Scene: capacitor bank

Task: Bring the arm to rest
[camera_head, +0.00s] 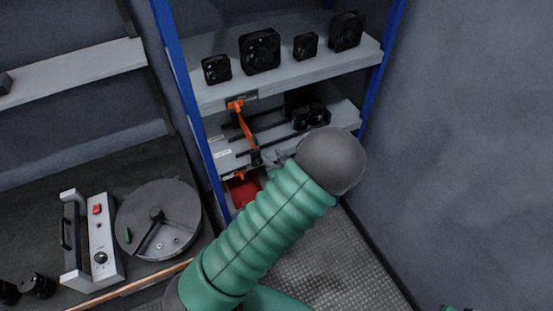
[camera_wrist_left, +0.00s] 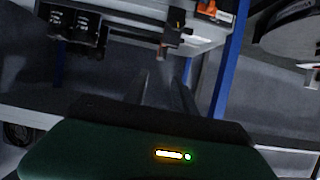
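My left arm (camera_head: 262,232), in a green ribbed sleeve with a dark grey rounded joint (camera_head: 331,160), reaches up from the bottom of the head view. It crosses in front of the lower part of the blue shelf rack. My left gripper is mostly hidden behind this arm in the head view. In the left wrist view, the left gripper (camera_wrist_left: 166,76) shows two blurred dark fingers set apart with nothing between them. They point toward the shelf area, with no clear contact. My right gripper is out of view; only a small green piece shows at the head view's lower right edge.
The blue-framed rack holds several black fans (camera_head: 260,51) on its upper shelf (camera_head: 215,97). An orange and black tool (camera_head: 244,128) is on the lower level. A round grey device (camera_head: 158,219) and a white switch box (camera_head: 102,243) stand on the left bench. A grey wall (camera_head: 465,130) closes the right.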

